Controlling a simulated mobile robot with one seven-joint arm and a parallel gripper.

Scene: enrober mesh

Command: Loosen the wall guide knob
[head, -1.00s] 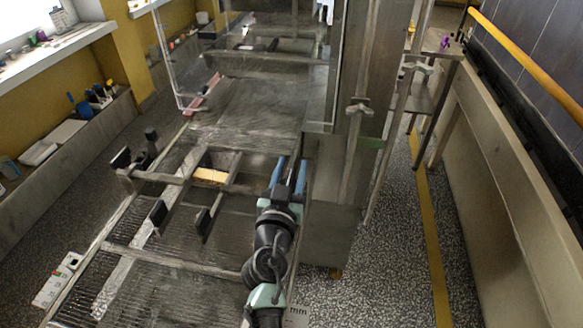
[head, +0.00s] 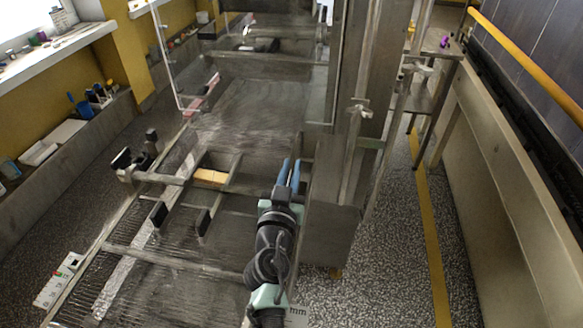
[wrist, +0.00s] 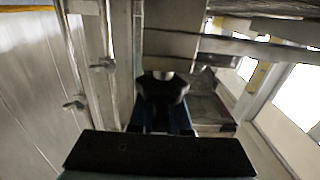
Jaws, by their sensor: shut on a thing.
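The wall guide knob (wrist: 163,88) is black and lobed, and shows in the middle of the wrist view below a short bright metal stud. My gripper (head: 291,168) has blue fingers and reaches forward along the right side of the mesh conveyor in the head view. In the wrist view my gripper (wrist: 160,118) is shut on the knob, with a blue finger on each side of it. A wide black part of my gripper hides the lower ends of the fingers. In the head view the knob is hard to make out between the fingers.
The mesh belt (head: 150,285) lies left of my arm, crossed by metal bars. Black pads (head: 158,213) and a yellow block (head: 210,177) sit among the bars. A tall steel cabinet (head: 335,210) stands close right of my gripper. The speckled floor (head: 385,270) is clear further right.

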